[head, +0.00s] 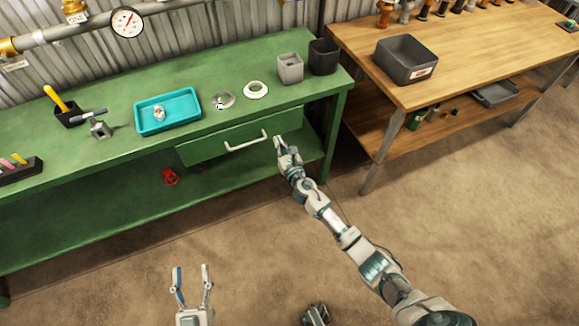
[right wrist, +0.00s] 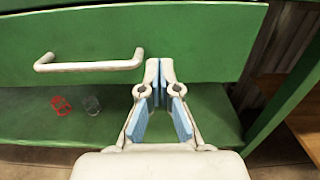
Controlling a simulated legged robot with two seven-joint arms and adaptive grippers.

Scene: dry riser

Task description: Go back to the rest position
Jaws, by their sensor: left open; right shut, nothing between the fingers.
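My right gripper (head: 279,142) is shut and empty, at the front of the green bench (head: 90,190) just right of the drawer handle (head: 246,141). In the right wrist view its fingertips (right wrist: 159,66) meet in front of the green drawer (right wrist: 200,30), to the right of the pale handle (right wrist: 90,64). The fingers are apart from the handle. Whether the fingertips touch the drawer front, I cannot tell. My left gripper (head: 191,270) is open and empty, low over the floor in front of the bench.
A teal tray (head: 167,111) with a small part, a pale ring (head: 256,90), a grey cup (head: 290,68) and a black cup (head: 323,56) stand on the bench top. A red valve wheel (head: 170,177) is on the lower shelf. A wooden table (head: 460,70) stands right; floor in front is clear.

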